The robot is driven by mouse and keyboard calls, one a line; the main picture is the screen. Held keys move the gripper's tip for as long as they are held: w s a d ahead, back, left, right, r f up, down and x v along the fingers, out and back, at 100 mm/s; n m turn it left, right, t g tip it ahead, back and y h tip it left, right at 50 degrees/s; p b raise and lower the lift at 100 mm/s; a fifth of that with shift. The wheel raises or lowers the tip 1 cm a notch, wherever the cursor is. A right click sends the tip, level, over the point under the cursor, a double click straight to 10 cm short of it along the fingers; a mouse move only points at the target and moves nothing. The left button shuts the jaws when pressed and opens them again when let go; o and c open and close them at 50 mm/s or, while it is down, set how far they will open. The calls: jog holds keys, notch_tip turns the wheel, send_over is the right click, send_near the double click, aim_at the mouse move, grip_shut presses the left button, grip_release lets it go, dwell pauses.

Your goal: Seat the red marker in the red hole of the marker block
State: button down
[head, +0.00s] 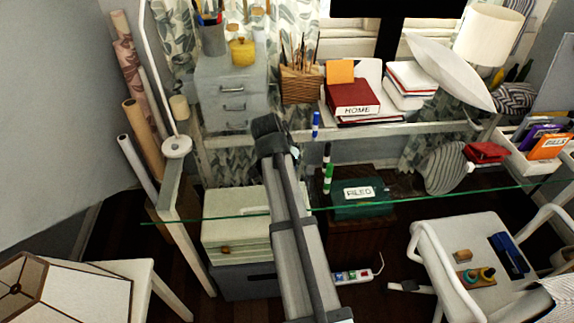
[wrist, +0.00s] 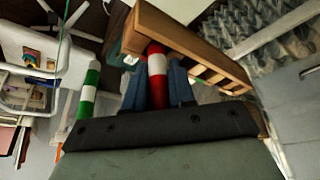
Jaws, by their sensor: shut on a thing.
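My gripper (wrist: 158,92) is shut on the red marker (wrist: 157,76), which has a white band and shows between the two fingers in the wrist view. A long brown wooden piece (wrist: 190,42), which looks like the marker block, lies just beyond the fingertips. The marker's far end overlaps its near edge; I cannot tell whether they touch. No coloured hole can be made out. In the head view my gripper (head: 270,128) is at the far part of the glass table, and my arm hides the red marker and the block.
A green-and-white marker (wrist: 88,92) stands left of my gripper; it also shows in the head view (head: 328,178). A blue marker (head: 316,124) is farther back. The glass tabletop's green edge (head: 430,197) runs across the front. Books (head: 352,97) and a brush basket (head: 300,85) stand behind.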

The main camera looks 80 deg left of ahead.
jog(key=shift+f, duration=0.4)
jog(key=c, duration=0.9)
grip_release()
jog(key=shift+d, duration=0.1)
jog(key=shift+c, duration=0.2)
jog(key=shift+r, duration=0.3)
jog(key=v, duration=1.2)
